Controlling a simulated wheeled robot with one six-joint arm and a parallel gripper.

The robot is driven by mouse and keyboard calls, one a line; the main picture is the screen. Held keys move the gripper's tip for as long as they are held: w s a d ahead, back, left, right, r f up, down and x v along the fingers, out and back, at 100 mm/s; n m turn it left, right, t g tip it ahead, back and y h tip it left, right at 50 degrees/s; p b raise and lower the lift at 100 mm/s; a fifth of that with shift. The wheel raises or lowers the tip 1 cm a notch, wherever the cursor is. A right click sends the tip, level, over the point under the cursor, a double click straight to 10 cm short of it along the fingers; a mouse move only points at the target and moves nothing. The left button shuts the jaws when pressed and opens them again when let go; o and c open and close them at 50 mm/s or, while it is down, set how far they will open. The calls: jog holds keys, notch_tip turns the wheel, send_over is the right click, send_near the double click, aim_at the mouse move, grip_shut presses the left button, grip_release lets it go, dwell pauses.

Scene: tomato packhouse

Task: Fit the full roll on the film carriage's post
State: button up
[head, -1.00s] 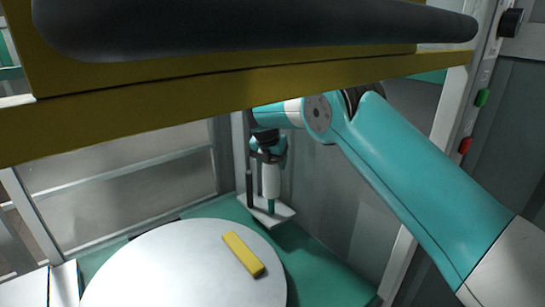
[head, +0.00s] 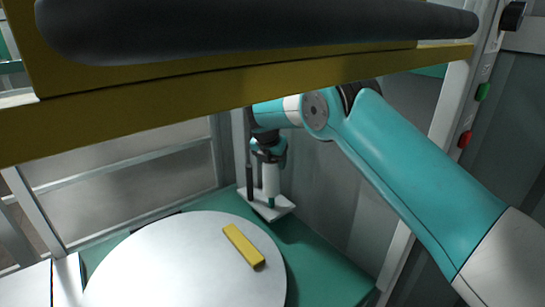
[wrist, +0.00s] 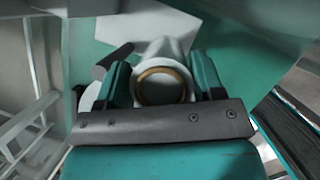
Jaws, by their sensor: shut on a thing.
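My gripper (head: 268,153) is shut on the upper end of a white film roll (head: 271,181) and holds it upright over the carriage's white plate (head: 283,210). In the wrist view the roll's brown core ring (wrist: 164,73) sits between my two fingers (wrist: 162,82). A short teal post (head: 271,202) shows between the roll's lower end and the plate, in line with the roll. The roll seems to be on the post, but the inside of its core is too dark to confirm this. A thin dark mast (head: 249,183) stands on the plate just left of the roll.
A large round white turntable (head: 150,260) with a yellow bar (head: 243,246) on it lies in front of the carriage. A yellow beam with a dark padded bar (head: 250,30) crosses the top of the head view. Grey panels (head: 340,190) stand close on the right.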

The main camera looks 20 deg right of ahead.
jog(key=shift+f, duration=1.15)
jog(key=shift+f, duration=1.35)
jog(key=o, duration=0.9)
notch_tip(320, 180, up, 8)
jog(key=p, duration=0.7)
